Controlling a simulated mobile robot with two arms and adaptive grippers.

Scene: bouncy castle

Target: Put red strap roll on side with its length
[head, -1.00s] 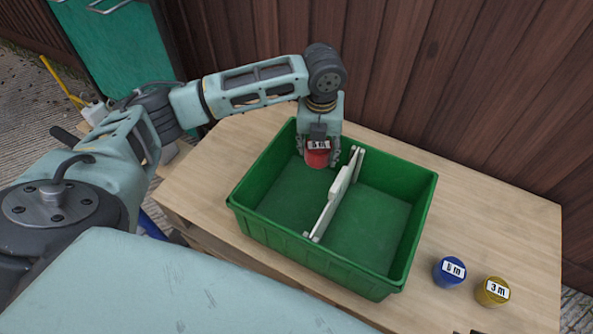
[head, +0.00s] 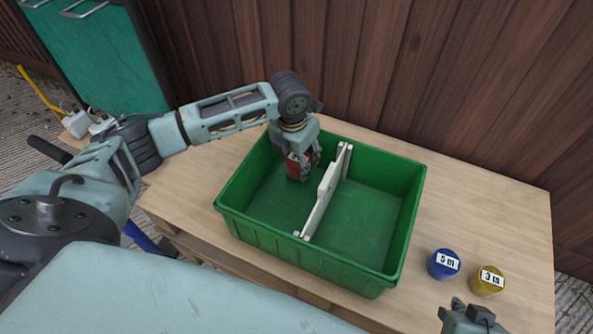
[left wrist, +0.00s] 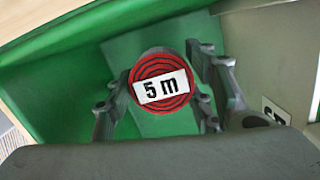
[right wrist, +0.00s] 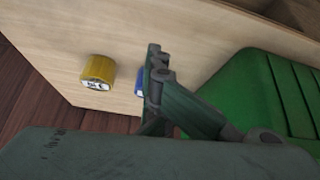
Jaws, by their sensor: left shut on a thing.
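The red strap roll (head: 297,171) is in my left gripper (head: 303,162), low inside the left compartment of the green crate (head: 250,237). In the left wrist view, the roll's round end (left wrist: 160,90) faces the camera with a "5 m" label, and the fingers are on both sides of it. I cannot tell whether the roll touches the crate floor. A white divider (head: 322,195) splits the crate. A label on the divider (left wrist: 275,110) is partly hidden by a finger. My right gripper (right wrist: 158,70) is outside the crate; its fingers overlap in view.
A blue roll (head: 443,264) marked "5 m" and a yellow roll (head: 487,281) marked "3 m" stand on the wooden table (head: 470,215) right of the crate. The right compartment is empty. A wooden wall stands close behind the table.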

